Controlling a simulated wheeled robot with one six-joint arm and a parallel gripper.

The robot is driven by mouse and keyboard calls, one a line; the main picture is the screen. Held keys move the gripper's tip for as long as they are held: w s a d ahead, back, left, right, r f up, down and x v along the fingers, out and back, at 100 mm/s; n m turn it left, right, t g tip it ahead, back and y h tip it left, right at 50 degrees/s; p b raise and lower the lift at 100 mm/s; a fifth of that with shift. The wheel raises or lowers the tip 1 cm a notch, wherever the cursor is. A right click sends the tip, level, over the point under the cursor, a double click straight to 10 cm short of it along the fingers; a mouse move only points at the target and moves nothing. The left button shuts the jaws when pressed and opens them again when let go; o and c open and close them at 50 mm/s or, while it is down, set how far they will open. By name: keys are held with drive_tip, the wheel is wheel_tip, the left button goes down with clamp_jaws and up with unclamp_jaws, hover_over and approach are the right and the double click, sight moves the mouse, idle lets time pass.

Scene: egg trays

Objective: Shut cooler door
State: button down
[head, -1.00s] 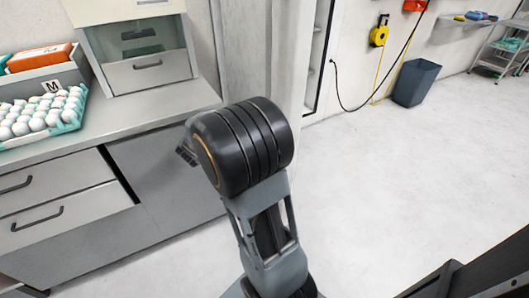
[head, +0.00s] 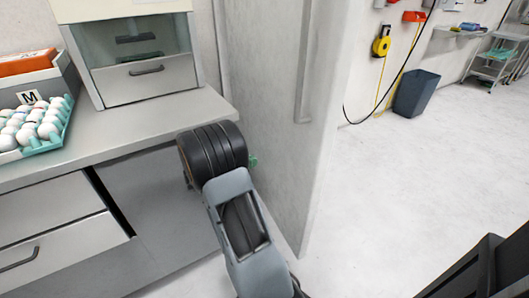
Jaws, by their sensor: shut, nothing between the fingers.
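The cooler stands right of the counter as a tall pale grey panel (head: 268,80) with a long vertical handle-like strip (head: 305,60). I take this panel to be its door. No dark opening or shelves show beside it, but whether it is fully shut I cannot tell. My gripper (head: 253,162) is mostly hidden behind my black wrist; a small green tip shows close to the panel's lower left part. Its fingers look closed, with nothing seen in them. Whether the tip touches the panel is unclear.
The counter (head: 150,118) with drawers stands at the left, close to my wrist. It bears a teal egg tray (head: 48,146) and a glass-fronted cabinet (head: 150,85). A dark bin (head: 416,94) stands at the back right.

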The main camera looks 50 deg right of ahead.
sight(292, 149)
drive_tip(key=b+x, duration=0.3)
drive_tip(key=x, duration=0.9)
drive_tip(key=shift+f+b, duration=0.15)
drive_tip(key=shift+b, duration=0.25)
drive_tip(key=shift+s+d, duration=0.25)
drive_tip(key=shift+d, duration=0.45)
